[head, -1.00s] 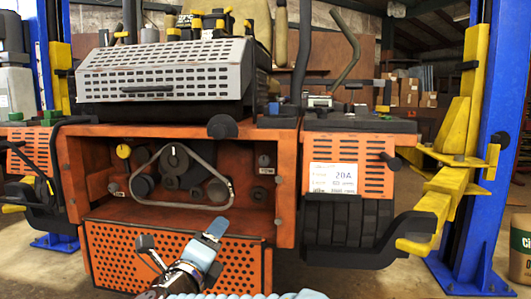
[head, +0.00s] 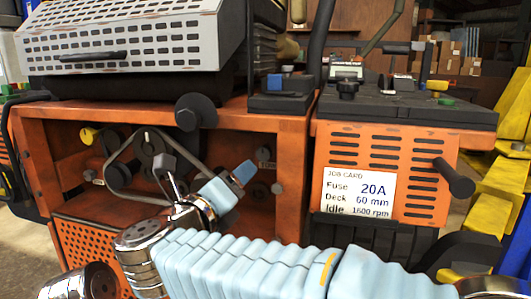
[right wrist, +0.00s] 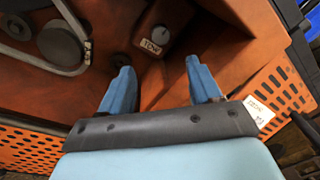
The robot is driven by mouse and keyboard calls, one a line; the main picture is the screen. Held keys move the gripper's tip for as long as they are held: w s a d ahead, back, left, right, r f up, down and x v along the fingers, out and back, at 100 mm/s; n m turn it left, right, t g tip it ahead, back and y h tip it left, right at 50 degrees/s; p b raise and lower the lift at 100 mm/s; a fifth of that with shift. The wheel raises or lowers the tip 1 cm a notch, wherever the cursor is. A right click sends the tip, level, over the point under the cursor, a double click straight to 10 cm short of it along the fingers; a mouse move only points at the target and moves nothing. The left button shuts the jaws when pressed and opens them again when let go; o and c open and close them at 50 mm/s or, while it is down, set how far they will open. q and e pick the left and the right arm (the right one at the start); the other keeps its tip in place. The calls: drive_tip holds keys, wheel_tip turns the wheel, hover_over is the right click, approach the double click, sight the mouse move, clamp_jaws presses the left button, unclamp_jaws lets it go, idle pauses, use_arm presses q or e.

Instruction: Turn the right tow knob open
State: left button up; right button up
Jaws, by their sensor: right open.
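The right tow knob (right wrist: 160,35) is a small grey knob on a brown block, with a TOW label (right wrist: 153,46) beside it, in the upper middle of the right wrist view. In the head view its small label (head: 264,154) shows at the right inside of the orange bay, the knob hardly visible. My right gripper (right wrist: 159,66) is open and empty, its two blue fingers apart, with the knob beyond and between their tips. It also shows in the head view (head: 232,182), in front of the bay. My left gripper is not in view.
The mower's orange body (head: 290,200) surrounds the bay. A belt loop (head: 112,180) and a yellow knob (head: 87,135) are inside at the left. A dark round knob (head: 196,111) juts from the top edge. A job card (head: 358,192) and dark peg (head: 455,178) are at the right.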

sight(263, 155)
drive_tip(key=p+x, duration=0.2)
drive_tip(key=x, duration=1.1)
drive_tip(key=c, duration=1)
drive_tip(key=shift+c, duration=0.2)
